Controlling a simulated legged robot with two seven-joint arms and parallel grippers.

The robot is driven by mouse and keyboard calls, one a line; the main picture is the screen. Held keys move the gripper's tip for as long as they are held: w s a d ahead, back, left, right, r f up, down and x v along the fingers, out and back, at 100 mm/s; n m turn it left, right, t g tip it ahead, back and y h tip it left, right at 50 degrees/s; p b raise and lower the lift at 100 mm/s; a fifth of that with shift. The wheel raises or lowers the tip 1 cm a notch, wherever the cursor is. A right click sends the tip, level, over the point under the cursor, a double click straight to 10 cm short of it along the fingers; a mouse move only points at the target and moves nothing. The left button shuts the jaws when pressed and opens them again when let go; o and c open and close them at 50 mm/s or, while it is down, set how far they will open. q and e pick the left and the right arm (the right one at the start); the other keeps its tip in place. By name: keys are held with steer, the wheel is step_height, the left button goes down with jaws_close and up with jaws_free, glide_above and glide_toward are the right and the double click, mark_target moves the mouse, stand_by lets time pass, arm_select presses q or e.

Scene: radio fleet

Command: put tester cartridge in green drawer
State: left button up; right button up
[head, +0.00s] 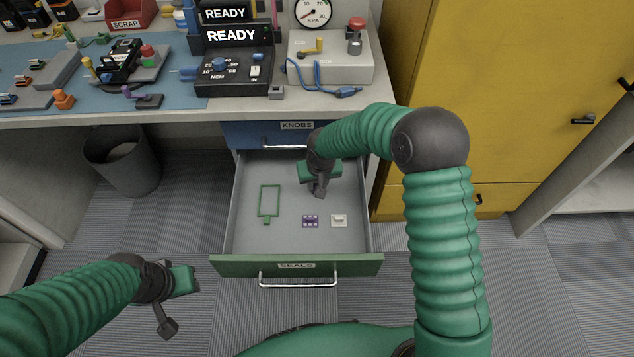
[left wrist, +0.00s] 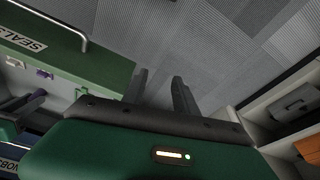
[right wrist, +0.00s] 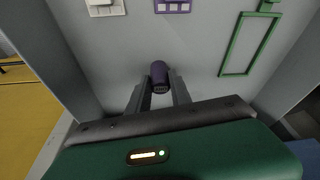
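The green-fronted drawer (head: 235,264), labelled SEALS, is pulled open below the desk; its front also shows in the left wrist view (left wrist: 90,68). My right gripper (head: 319,190) is inside the drawer's opening, pointing down. In the right wrist view a dark purple cylinder (right wrist: 160,74), which looks like the tester cartridge, sits between my right fingers (right wrist: 158,92), which appear closed on it. Whether it touches the drawer floor is unclear. The head view hides most of it behind the gripper. My left gripper (head: 168,305) is open and empty, left of the drawer front.
The drawer holds a green frame (head: 260,198), a purple piece (head: 310,221) and a white piece (head: 339,220). A blue KNOBS drawer (head: 245,136) is shut above. A bin (head: 125,165) stands left and a yellow cabinet (head: 480,90) right. The desk is crowded.

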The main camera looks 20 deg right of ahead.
steer(key=o, duration=0.4)
steer(key=shift+r, duration=0.4)
steer(key=p+v, duration=0.4)
steer(key=v, duration=0.7)
steer(key=shift+n, duration=0.4)
steer(key=s+d, duration=0.1)
steer(key=s, duration=0.6)
steer(key=s+d+r, duration=0.1)
steer(key=s, duration=0.5)
steer(key=s+d, duration=0.1)
steer(key=s, duration=0.6)
steer(key=shift+s+d+r, duration=0.1)
steer(key=shift+s+r, duration=0.05)
steer(key=shift+s, duration=0.15)
